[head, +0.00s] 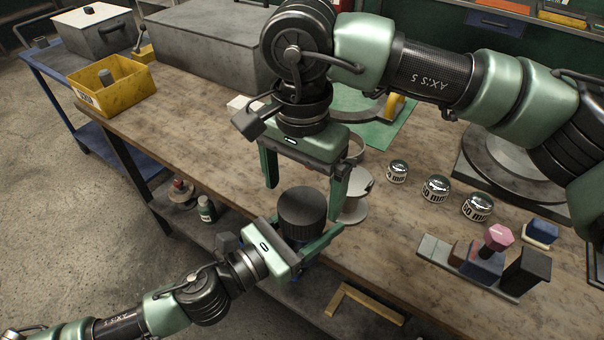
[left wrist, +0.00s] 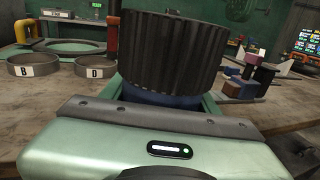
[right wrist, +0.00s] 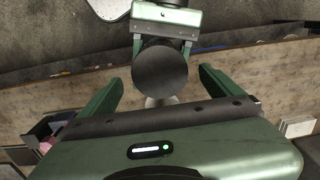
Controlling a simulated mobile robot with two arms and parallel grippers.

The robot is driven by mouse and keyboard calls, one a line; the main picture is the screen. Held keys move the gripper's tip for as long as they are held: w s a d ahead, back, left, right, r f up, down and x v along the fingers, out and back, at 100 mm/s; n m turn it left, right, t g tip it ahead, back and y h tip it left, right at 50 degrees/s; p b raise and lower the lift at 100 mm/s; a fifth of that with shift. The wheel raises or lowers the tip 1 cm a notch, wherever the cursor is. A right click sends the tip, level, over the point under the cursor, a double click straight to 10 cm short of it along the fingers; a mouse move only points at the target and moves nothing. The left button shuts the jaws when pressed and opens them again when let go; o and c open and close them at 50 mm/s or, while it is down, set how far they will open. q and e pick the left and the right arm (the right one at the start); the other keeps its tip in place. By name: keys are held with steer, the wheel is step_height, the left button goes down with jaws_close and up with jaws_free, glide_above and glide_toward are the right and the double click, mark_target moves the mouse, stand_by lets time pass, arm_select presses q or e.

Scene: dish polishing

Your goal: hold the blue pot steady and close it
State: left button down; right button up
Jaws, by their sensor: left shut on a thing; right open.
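The blue pot (head: 303,246) shows only in part, below a wide black ribbed lid (head: 302,211). My left gripper (head: 305,232) is shut on the pot, in front of the bench edge. In the left wrist view the lid (left wrist: 172,50) sits above the blue body (left wrist: 160,96); I cannot tell how tightly it is seated. My right gripper (head: 303,198) is open above the lid, fingers pointing down. In the right wrist view the round lid top (right wrist: 160,70) lies between and beyond the open fingers, apart from both.
The wooden bench (head: 200,125) holds several labelled tins, such as this one (head: 436,188), and a pale spool-shaped piece (head: 352,208) close to my right gripper. A block rack (head: 465,268) stands at right. A yellow bin (head: 115,90) stands at far left.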

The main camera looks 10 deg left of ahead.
mark_target(302, 204)
steer(key=shift+f, duration=2.65)
steer(key=c, duration=1.5)
steer(key=m, duration=1.4)
steer(key=shift+m, duration=0.4)
steer(key=o, duration=1.6)
steer(key=shift+r, duration=0.1)
